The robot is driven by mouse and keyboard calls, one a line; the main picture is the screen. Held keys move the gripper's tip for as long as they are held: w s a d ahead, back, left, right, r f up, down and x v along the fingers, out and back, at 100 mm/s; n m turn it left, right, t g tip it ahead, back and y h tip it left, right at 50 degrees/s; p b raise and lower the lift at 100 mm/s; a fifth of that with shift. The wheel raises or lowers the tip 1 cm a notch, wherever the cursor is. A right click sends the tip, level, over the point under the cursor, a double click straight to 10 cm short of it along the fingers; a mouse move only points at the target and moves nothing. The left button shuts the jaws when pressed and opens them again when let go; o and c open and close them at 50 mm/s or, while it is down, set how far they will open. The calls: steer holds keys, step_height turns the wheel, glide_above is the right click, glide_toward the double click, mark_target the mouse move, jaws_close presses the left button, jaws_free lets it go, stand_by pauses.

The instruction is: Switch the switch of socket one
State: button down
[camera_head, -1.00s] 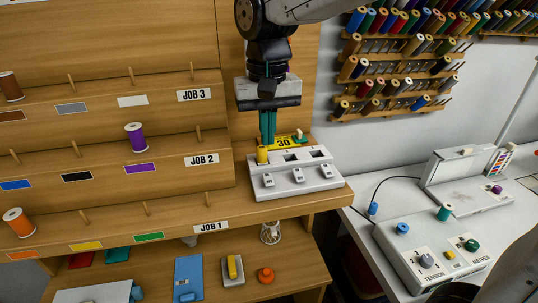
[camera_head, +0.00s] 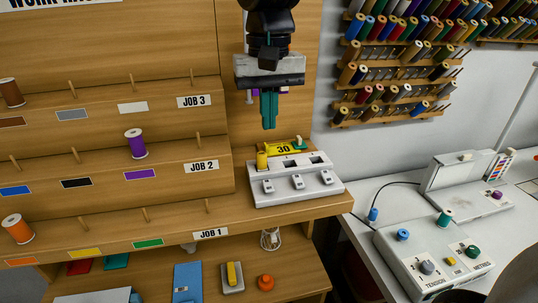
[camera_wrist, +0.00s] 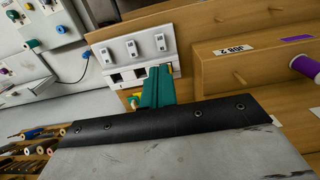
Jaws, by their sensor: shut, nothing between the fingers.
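A white socket box (camera_head: 300,192) sits on the wooden shelf. It has three small rocker switches along its front: left (camera_head: 267,186), middle (camera_head: 297,181) and right (camera_head: 326,177). No socket number is readable. My gripper (camera_head: 269,124) has teal fingers, shut and empty, pointing down above the back left of the box, apart from it. In the wrist view the fingers (camera_wrist: 158,72) hide part of the box; the switches (camera_wrist: 132,49) show beyond them.
A yellow tag marked 30 (camera_head: 284,149) and a small green-topped piece (camera_head: 299,142) stand behind the box. Stepped job shelves (camera_head: 110,160) with spools and pegs rise at left. A white table (camera_head: 370,182) with a control panel (camera_head: 435,262) is at right.

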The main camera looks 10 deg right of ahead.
mark_target(269, 187)
steer(key=shift+f, duration=0.1)
step_height(269, 187, down, 14)
steer(key=shift+s+r, duration=0.1)
stand_by(0.4)
